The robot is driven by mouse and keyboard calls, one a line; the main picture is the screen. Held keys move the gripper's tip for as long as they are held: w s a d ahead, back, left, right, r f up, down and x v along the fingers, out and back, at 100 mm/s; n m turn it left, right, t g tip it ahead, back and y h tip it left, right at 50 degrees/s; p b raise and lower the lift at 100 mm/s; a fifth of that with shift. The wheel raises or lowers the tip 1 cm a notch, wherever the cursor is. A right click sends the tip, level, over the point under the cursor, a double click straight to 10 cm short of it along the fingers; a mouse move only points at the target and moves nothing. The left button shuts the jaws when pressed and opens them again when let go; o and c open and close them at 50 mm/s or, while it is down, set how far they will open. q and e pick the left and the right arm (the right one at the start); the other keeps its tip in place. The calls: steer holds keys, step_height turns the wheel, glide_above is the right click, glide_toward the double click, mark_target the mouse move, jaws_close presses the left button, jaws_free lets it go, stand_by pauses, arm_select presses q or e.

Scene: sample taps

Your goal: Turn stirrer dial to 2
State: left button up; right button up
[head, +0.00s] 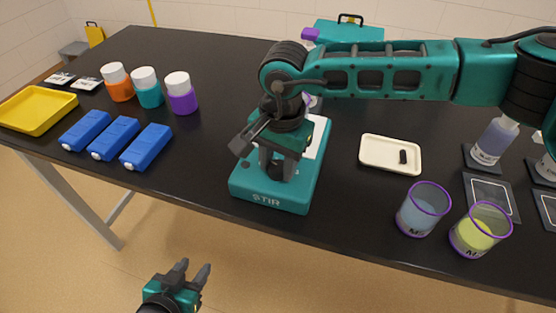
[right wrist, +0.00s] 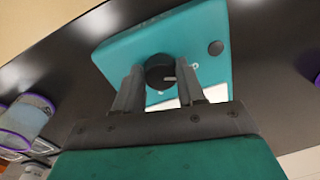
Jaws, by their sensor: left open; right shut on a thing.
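The teal stirrer (head: 261,197), marked STIR, stands near the table's front edge. Its white top plate is partly hidden by my right arm. Its black dial (head: 275,171) faces up on the front part and shows between the fingers of my right gripper (head: 277,172). In the right wrist view the dial (right wrist: 160,71) is round with a pale pointer mark toward the right. The fingers of my right gripper (right wrist: 160,90) stand on either side of it. The scale numbers are not readable. My left gripper (head: 192,272) is open and empty, in front of the table and below its edge.
Blue blocks (head: 114,138), a yellow tray (head: 38,108) and lidded jars (head: 149,88) stand left of the stirrer. A cream tray (head: 390,154) and two purple-rimmed beakers (head: 423,208), (head: 480,229) stand to its right. A bottle (head: 494,140) stands further right.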

steer(key=shift+c, duration=1.1)
